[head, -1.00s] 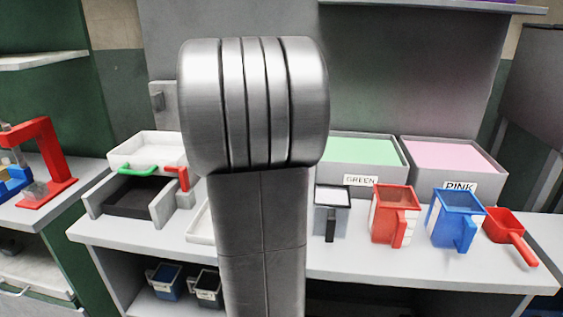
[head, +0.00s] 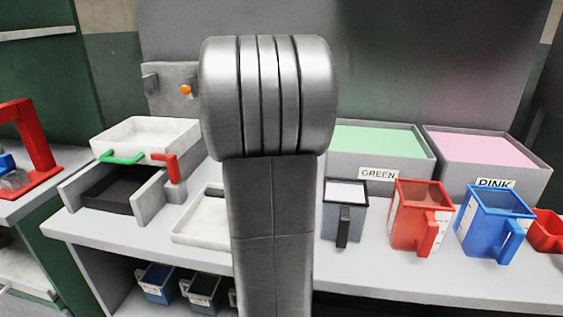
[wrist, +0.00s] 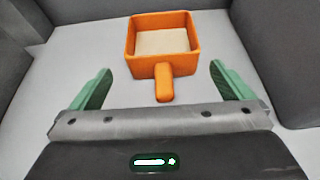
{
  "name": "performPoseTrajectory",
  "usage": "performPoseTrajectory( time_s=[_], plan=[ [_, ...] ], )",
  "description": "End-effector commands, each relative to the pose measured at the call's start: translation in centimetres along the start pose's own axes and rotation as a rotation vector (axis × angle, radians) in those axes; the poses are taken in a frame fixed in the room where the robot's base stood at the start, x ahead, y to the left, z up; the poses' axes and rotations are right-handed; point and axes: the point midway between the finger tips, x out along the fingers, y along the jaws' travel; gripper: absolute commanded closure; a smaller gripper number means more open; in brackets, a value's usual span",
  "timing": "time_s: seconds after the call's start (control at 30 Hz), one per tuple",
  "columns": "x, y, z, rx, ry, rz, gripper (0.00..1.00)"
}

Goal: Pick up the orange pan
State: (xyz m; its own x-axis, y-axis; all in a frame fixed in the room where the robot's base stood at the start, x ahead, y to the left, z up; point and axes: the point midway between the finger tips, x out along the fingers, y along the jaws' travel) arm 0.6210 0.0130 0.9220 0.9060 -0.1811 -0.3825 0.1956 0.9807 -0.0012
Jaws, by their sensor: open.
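The orange pan (wrist: 187,60) shows in the wrist view, a square open box with a pale inner floor. It rests on a light grey surface, and its short orange handle (wrist: 164,84) points toward me. My gripper (wrist: 156,78) is open, with a green finger on either side of the handle and apart from it. Nothing is between the fingers except the handle's end, which lies near the gripper's front edge. In the head view my arm blocks the middle, and neither the pan nor the gripper shows there.
Dark grey walls stand left and right of the pan in the wrist view. In the head view, a black-handled jug (head: 344,215), red jug (head: 416,215) and blue jug (head: 492,225) stand on the counter, before bins labelled GREEN (head: 378,175) and PINK (head: 496,184).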

Motion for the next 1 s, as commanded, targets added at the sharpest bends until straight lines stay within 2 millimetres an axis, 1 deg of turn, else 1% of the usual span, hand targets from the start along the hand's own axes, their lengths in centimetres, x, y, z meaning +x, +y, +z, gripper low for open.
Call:
performPoseTrajectory(
  time_s=[0.17,0.3,0.4,0.5,0.7,0.73,0.87,0.9,1.0],
  plan=[
    [2.0,-0.2,-0.1,0.000,0.001,0.000,0.00],
    [4.0,-0.4,0.0,0.001,0.002,-0.001,0.00],
    [5.0,-0.3,0.1,0.001,0.001,0.000,0.00],
    [5.4,-0.3,0.1,0.001,0.001,0.001,0.00],
    [5.5,-0.3,0.1,0.001,0.000,0.001,0.00],
    [5.5,-0.3,0.1,0.001,0.000,0.001,0.02],
    [5.5,-0.3,0.1,0.001,0.000,0.001,0.28],
    [5.5,-0.3,0.1,0.001,0.000,0.001,0.35],
    [5.4,-0.3,0.2,0.001,0.000,0.001,0.35]
  ],
)
